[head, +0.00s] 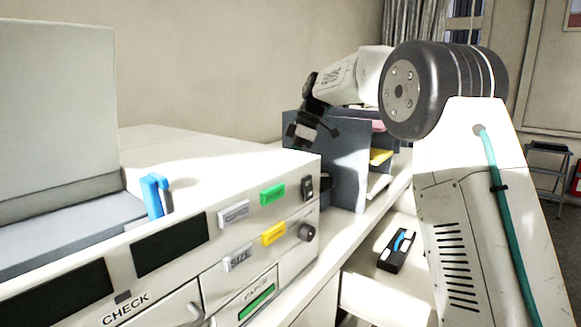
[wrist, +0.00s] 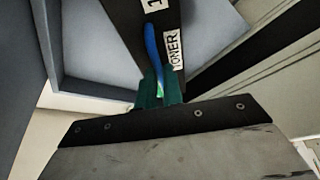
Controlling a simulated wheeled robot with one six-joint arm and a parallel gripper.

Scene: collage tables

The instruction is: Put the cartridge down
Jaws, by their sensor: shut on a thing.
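In the wrist view my gripper (wrist: 160,92) has green fingertips shut on the blue handle of a black cartridge (wrist: 132,35). The cartridge carries white labels, one reading "TONER", and its far end runs out of the frame. Grey-blue panels lie around it; I cannot tell whether it touches them. In the head view my wrist is over the grey shelf unit (head: 346,170), and the held cartridge cannot be made out clearly. Another black cartridge (head: 391,262) with a blue handle lies on a pale surface, lower right of the unit.
A large white machine (head: 190,250) with dark panels, coloured labels and a knob fills the left. A blue lever (head: 152,195) stands on its top. The shelf unit holds a yellow stack (head: 380,157) and a pink one. A small stand (head: 548,170) is at far right.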

